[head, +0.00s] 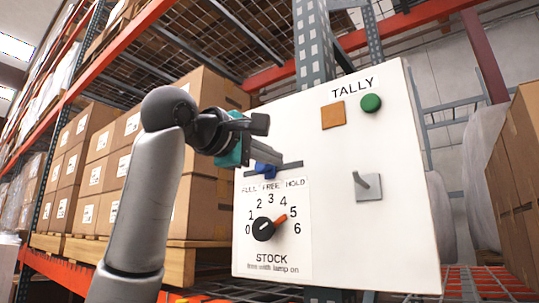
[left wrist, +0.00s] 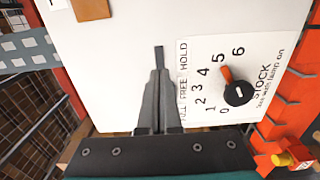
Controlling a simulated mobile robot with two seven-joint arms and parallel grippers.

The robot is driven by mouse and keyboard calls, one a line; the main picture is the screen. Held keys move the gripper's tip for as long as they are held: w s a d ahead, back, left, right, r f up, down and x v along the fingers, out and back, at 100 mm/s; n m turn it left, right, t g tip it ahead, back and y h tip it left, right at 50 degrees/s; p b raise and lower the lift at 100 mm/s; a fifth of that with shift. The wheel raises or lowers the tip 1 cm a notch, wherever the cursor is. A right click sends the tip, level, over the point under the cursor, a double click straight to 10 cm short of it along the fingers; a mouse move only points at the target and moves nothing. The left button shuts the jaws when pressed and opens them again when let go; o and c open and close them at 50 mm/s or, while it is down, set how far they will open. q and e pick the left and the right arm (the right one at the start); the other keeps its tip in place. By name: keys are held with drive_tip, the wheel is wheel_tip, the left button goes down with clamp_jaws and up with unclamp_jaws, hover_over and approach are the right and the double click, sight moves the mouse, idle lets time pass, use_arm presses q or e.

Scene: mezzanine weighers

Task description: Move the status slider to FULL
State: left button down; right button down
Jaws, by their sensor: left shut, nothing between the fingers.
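The status slider has a blue knob (head: 265,171) on a short dark track (head: 292,164) above the labels FULL, FREE and HOLD. The knob appears to be between FULL and FREE, nearer FREE; my fingers partly cover it. My left gripper (head: 279,160) is shut and empty, its fingertips at the track just above and right of the knob. I cannot tell whether they touch it. In the left wrist view the shut fingers (left wrist: 157,78) point along the track, whose HOLD end shows past them; the knob is hidden there. My right gripper is not in view.
The white TALLY panel (head: 335,220) also carries a black dial (head: 264,229) with its orange pointer towards 5, an orange square (head: 333,115), a green button (head: 371,103) and a grey lever switch (head: 367,185). Stacked cartons (head: 205,130) stand behind my left arm.

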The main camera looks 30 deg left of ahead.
sight(293, 165)
use_arm(q)
drive_tip(key=shift+w, duration=0.7)
drive_tip(key=shift+w+d+p, duration=0.2)
drive_tip(key=shift+w+p, duration=0.35)
drive_tip(key=shift+w, duration=0.9)
drive_tip(key=shift+s, duration=0.3)
drive_tip(key=shift+a, duration=0.25)
